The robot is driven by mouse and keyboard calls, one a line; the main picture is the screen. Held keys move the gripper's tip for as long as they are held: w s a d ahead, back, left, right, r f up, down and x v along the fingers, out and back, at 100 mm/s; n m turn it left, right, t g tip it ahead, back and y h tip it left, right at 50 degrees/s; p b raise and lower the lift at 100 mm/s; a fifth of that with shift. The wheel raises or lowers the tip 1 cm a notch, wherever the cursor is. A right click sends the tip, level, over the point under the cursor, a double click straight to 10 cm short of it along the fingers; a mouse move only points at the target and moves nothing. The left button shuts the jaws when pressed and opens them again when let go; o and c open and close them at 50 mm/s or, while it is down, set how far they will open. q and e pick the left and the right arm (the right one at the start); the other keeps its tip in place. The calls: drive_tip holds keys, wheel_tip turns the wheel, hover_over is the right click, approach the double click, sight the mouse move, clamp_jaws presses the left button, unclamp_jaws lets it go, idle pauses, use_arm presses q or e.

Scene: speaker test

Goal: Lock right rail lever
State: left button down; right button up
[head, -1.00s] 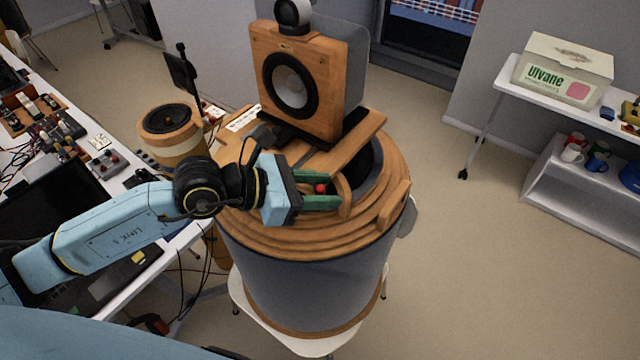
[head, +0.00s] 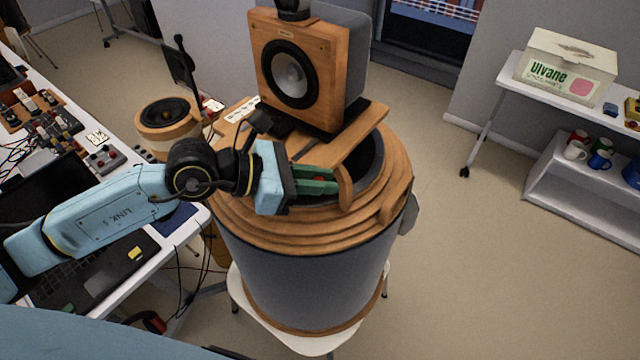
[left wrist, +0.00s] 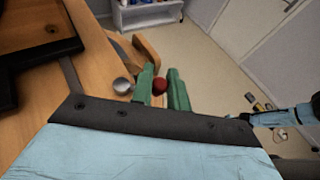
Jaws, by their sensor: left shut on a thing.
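My left gripper (head: 322,181), with green fingers, is shut at the lever's red knob over the round wooden top of the grey drum (head: 305,275). In the left wrist view the red knob (left wrist: 160,86) shows between the two green fingers. In the head view the fingers mostly hide it, and the lever's shaft is hidden. A wooden rail (head: 360,131) runs beside the fingers, with a curved wooden piece (head: 346,188) just past their tips. The wooden speaker (head: 268,62) stands upright on a dark base behind the rail. My right gripper cannot be made out.
A silver knob (left wrist: 122,86) sits left of the fingers. A smaller round speaker (head: 168,126) and a cluttered bench are at left. A white shelf with an Ulvane box (head: 566,67) stands right, across clear floor.

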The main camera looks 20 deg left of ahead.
use_arm(q)
drive_tip(key=shift+s+a+m+g+h+b, duration=0.1)
drive_tip(key=shift+a+m+g+h+b, duration=0.35)
drive_tip(key=shift+m+g+b, duration=1.85)
drive_tip(key=shift+a+m+g+b, duration=0.7)
drive_tip(key=shift+m+g+b, duration=0.6)
drive_tip(key=shift+b, duration=1.85)
drive_tip(key=shift+s+a+m+g+h+b, duration=0.1)
drive_tip(key=shift+a+m+g+h+b, duration=0.35)
drive_tip(key=shift+m+g+b, duration=1.5)
drive_tip(key=shift+a+n+g+y+b, duration=0.2)
drive_tip(key=shift+n+g+y+b, duration=0.15)
drive_tip(key=shift+b, duration=0.5)
drive_tip(key=c, duration=1.4)
unclamp_jaws()
drive_tip(key=shift+o, duration=0.2)
drive_tip(key=v, duration=1.3)
drive_tip(key=shift+w+a+b, duration=0.1)
drive_tip(key=shift+a+b, duration=0.1)
drive_tip(key=shift+b, duration=0.1)
